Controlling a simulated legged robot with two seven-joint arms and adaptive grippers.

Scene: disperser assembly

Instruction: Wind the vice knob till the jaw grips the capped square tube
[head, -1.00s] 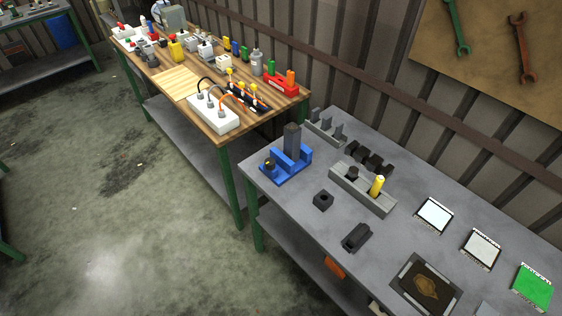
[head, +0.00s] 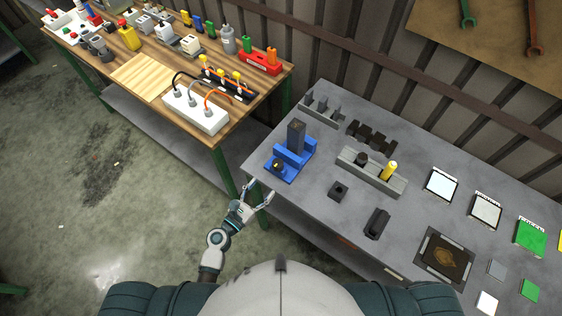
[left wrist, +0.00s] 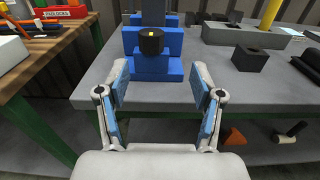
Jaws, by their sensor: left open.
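The blue vice (head: 290,160) stands at the near left corner of the grey table, and it also shows in the left wrist view (left wrist: 152,68). A dark square tube (head: 296,137) stands upright in it; its top is cut off in the left wrist view. The black knob (head: 278,165) with a yellow mark is on the vice's near side and faces the wrist camera (left wrist: 151,42). My left gripper (head: 258,194) is open and empty, just off the table's edge, short of the knob and roughly lined up with it. My right gripper is not in view.
A grey holder (head: 370,172) with a black piece and a yellow cylinder stands right of the vice. A small dark square block (head: 338,190) and a dark longer block (head: 377,223) lie nearer. The wooden table (head: 140,75) with a white power strip (head: 195,110) is to the left.

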